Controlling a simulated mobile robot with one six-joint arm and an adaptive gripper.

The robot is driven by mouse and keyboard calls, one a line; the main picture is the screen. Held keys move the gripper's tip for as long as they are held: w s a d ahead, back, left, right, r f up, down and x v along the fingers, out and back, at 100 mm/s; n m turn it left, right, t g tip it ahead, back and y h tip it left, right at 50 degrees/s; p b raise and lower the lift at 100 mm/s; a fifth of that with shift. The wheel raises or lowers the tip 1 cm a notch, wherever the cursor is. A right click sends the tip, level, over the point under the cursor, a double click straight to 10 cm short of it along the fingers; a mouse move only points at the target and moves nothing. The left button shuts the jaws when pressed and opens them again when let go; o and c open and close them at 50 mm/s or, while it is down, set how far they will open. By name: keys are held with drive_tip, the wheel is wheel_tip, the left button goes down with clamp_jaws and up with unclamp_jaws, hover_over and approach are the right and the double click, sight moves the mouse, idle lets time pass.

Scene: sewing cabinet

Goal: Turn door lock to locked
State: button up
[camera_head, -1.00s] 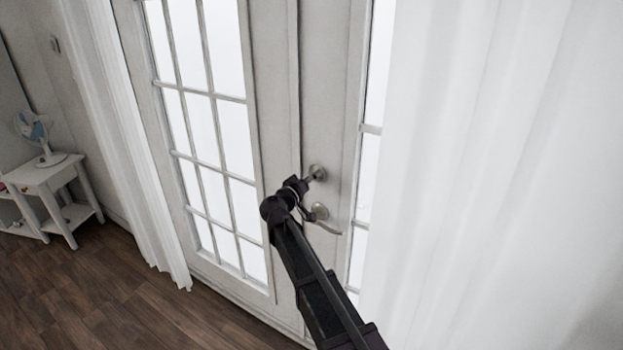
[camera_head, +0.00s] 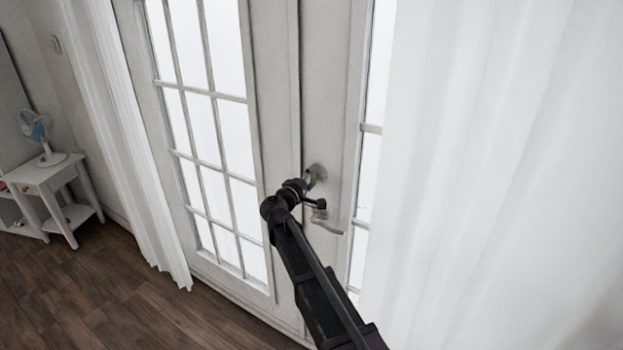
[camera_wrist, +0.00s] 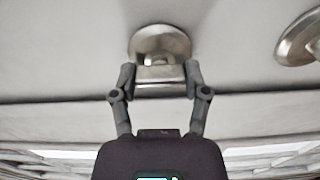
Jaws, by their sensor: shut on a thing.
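The door lock is a round metal rose with a thumb-turn, set on the white door (camera_head: 330,90). In the wrist view the lock (camera_wrist: 160,43) is at the top middle, and its flat turn piece (camera_wrist: 160,74) lies between my fingers. My gripper (camera_wrist: 160,80) is shut on the turn piece, one finger on each side. In the head view my gripper (camera_head: 311,184) is at the lock (camera_head: 317,172), just above the door handle, and hides part of it.
The lever door handle (camera_head: 328,224) sits just below the lock; it shows at the right of the wrist view (camera_wrist: 297,40). White curtains hang at the right (camera_head: 490,180) and left (camera_head: 125,150). A small white table (camera_head: 45,175) with a fan stands far left.

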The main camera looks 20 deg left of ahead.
idle(0.3)
drive_tip(key=o, duration=1.2)
drive_tip(key=shift+c, duration=0.2)
drive_tip(key=v, duration=1.2)
